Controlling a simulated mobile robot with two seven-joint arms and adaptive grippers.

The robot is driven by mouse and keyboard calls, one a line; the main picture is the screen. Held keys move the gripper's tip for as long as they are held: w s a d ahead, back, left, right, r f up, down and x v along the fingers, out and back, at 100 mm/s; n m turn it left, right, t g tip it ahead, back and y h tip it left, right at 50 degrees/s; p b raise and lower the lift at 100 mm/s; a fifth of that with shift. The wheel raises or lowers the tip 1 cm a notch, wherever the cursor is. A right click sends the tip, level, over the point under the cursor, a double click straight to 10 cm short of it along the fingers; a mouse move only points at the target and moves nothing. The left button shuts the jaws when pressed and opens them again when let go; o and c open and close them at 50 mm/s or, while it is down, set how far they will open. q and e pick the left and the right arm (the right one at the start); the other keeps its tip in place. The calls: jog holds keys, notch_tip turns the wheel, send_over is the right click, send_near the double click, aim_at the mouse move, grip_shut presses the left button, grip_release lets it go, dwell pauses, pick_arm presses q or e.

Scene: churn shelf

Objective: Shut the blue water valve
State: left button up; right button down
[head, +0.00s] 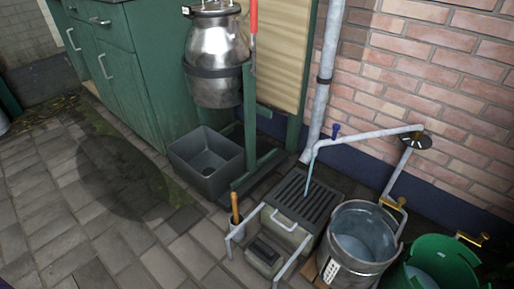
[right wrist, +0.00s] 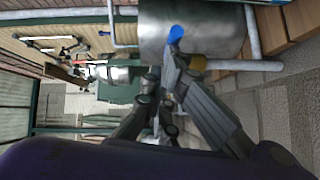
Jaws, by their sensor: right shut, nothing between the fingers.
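The blue water valve (head: 336,130) is a small blue handle on the grey pipe against the brick wall. A thin pale-blue stream (head: 309,178) hangs from the pipe's bent spout over a slotted drain grate (head: 302,197). In the right wrist view a blue handle end (right wrist: 176,34) shows just beyond my right gripper (right wrist: 164,78). The gripper is shut with nothing held; whether it touches the handle I cannot tell. Neither gripper shows in the head view.
A metal bucket (head: 333,271) and a green bucket (head: 430,250) stand below brass taps. A grey bin (head: 205,165) and a steel churn (head: 216,75) on a green stand are left of the grate. Paving at the left is clear.

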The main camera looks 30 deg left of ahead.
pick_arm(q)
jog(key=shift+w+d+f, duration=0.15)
pick_arm(e)
jog(key=shift+w+d, duration=0.6)
jog(key=shift+w, duration=0.05)
jog(key=shift+w+d+r, duration=0.1)
jog(key=shift+w, duration=0.05)
